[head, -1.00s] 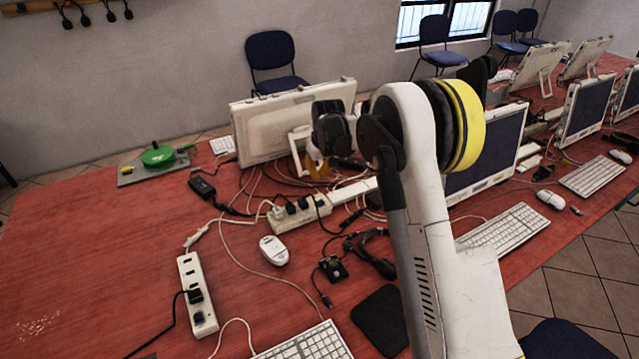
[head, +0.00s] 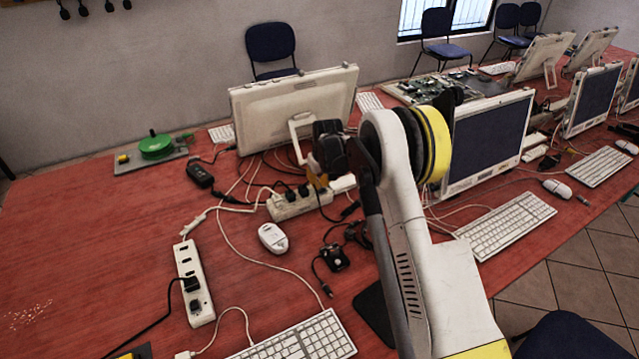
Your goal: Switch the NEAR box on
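Two white socket boxes lie on the red table. The nearer one (head: 184,258) is long, lies at the left front, and has a black plug with a black cable in it. The farther one (head: 285,210) lies near the table's middle with several dark plugs along it. My gripper (head: 318,180) is a dark shape with a yellow part, just above or behind the farther box's right end. It is well to the right of the nearer box. Its fingers are mostly hidden by my arm, and I cannot see whether it touches anything. The switch positions are too small to read.
A monitor (head: 290,105) stands behind my gripper, with tangled cables at its foot. A white mouse (head: 272,238), a small black device (head: 334,257) and a keyboard (head: 300,338) lie in front. A green reel (head: 156,146) sits back left. The table's left side is mostly clear.

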